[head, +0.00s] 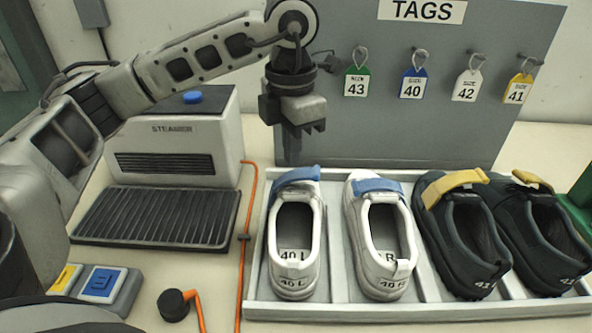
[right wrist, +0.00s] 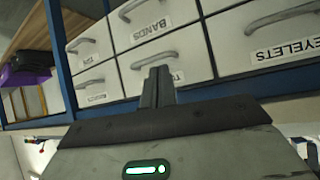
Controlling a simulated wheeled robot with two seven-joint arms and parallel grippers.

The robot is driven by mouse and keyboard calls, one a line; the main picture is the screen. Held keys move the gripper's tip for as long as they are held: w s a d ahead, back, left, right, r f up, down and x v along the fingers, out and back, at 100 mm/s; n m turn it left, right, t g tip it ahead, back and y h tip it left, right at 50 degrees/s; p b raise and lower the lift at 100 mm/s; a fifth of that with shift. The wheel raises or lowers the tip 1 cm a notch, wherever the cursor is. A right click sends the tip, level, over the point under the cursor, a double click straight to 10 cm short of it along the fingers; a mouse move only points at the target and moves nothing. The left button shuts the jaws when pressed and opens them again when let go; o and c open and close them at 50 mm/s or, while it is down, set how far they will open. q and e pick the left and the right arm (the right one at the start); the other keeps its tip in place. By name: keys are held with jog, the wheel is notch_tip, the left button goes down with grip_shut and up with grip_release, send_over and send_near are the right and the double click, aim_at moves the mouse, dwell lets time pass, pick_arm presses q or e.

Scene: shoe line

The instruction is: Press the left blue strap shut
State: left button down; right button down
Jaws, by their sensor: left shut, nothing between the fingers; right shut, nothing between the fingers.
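The white left shoe (head: 294,235), marked 40 L, stands in the grey tray (head: 254,290) with its toe pointing away. Its blue strap (head: 295,178) lies across the upper near the toe; I cannot tell whether its end is fastened flat. My left gripper (head: 304,130) is shut and empty, pointing down above and beyond that strap, apart from it. The white right shoe (head: 382,235), marked 40 R, stands beside it with a blue strap (head: 377,185). My right gripper (right wrist: 157,75) is shut and empty in the right wrist view, before a drawer unit.
Two dark shoes (head: 462,240) with yellow straps share the tray. A steamer (head: 175,140) stands left, with an orange cord (head: 247,200) beside the tray. Behind rises the grey tag board (head: 430,125) with hanging tags. Labelled drawers (right wrist: 170,45) face the right wrist.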

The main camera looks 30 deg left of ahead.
aim_at(292, 174)
jog(key=shift+s+f, duration=0.1)
pick_arm(q)
jog(key=shift+f+b, duration=0.5)
jog(key=shift+f, duration=0.05)
jog(key=shift+f+b, duration=0.55)
jog(key=shift+f, duration=0.1)
jog(key=shift+f+b, duration=0.4)
jog(key=shift+f, duration=0.1)
pick_arm(e)
jog(key=shift+w+a+f, duration=0.2)
jog(key=shift+w+a, duration=0.1)
pick_arm(q)
jog(key=shift+r, duration=0.1)
